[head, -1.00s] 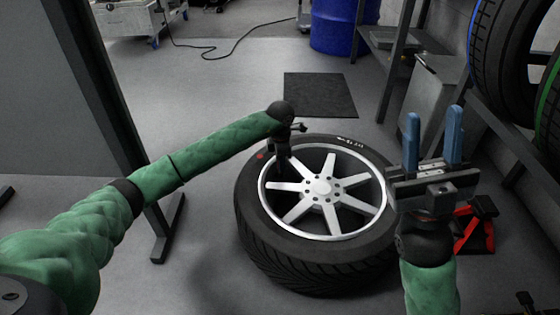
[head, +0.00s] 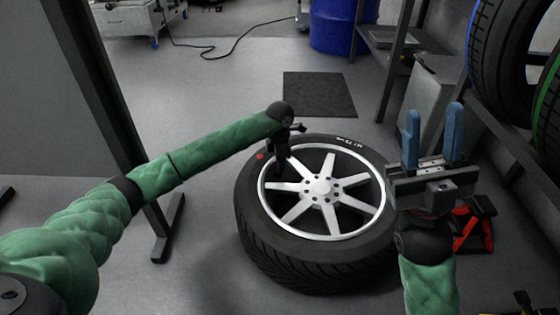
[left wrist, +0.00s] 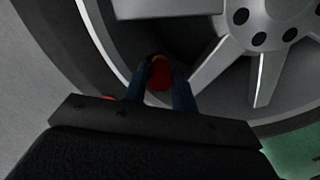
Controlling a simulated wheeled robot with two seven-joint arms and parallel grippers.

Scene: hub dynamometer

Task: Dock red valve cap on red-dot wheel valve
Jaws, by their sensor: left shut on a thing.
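The wheel (head: 322,187) lies flat on the floor, with a silver spoked rim and a black tire. A red dot (head: 260,156) marks the tire's sidewall near the rim, at the upper left. My left gripper (head: 282,172) points down over the rim edge close to the red dot. In the left wrist view its blue fingers (left wrist: 162,88) are shut on the red valve cap (left wrist: 160,76), beside the rim's inner wall. The valve cannot be made out; the cap and fingers hide that spot. My right gripper (head: 433,138) points up, open and empty, right of the wheel.
A red jack-like object (head: 474,228) stands on the floor behind my right arm. A rack with tires (head: 510,70) is at the right. A dark mat (head: 320,94) and a blue barrel (head: 338,25) lie beyond the wheel.

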